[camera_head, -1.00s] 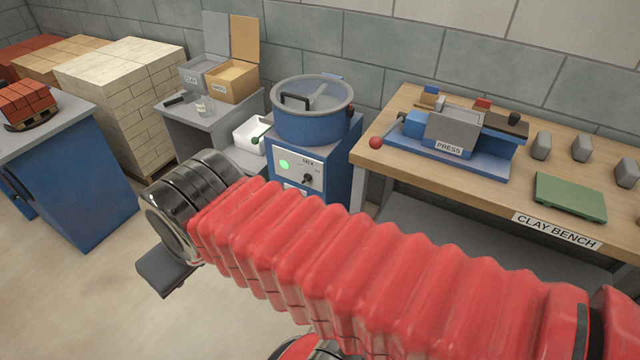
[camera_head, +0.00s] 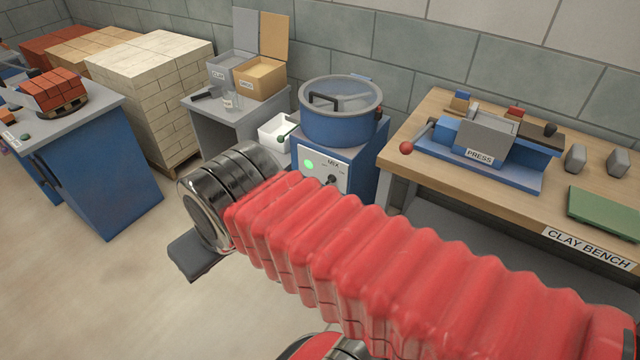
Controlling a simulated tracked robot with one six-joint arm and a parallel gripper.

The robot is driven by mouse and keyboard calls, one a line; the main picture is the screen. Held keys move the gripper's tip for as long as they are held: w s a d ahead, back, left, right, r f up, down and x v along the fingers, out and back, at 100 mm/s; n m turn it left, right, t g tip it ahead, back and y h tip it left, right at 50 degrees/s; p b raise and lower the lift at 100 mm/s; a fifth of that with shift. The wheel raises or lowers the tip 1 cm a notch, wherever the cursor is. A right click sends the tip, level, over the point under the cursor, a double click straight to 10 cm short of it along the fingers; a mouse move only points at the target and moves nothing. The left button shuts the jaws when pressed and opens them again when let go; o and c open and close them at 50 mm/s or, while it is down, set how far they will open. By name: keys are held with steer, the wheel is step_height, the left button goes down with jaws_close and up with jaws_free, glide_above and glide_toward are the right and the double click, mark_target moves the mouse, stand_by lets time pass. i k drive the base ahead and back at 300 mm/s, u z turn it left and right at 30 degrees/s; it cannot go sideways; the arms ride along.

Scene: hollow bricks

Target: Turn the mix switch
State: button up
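The mix switch (camera_head: 331,179) is a small black knob on the white front panel of the blue mixer (camera_head: 345,128), under the label "MIX". A round green light (camera_head: 308,164) glows to its left. The mixer's lid is on and has a black handle. My red ribbed arm reaches left across the front and covers the lower part of the panel. My gripper (camera_head: 194,258) shows only as a dark grey part below the metal wrist, in front and to the left of the mixer, apart from the switch. Its fingertips cannot be made out.
The clay bench (camera_head: 590,249) with the blue press (camera_head: 490,140) and its red-knobbed lever stands right. A grey table (camera_head: 215,118) with open boxes and a white bin (camera_head: 276,135) stand left of the mixer. Brick stacks (camera_head: 155,85) and a blue cabinet (camera_head: 100,175) are farther left. Left floor is clear.

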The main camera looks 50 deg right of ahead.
mark_target(332, 179)
steer(key=i, duration=0.95)
steer(key=z, duration=0.05)
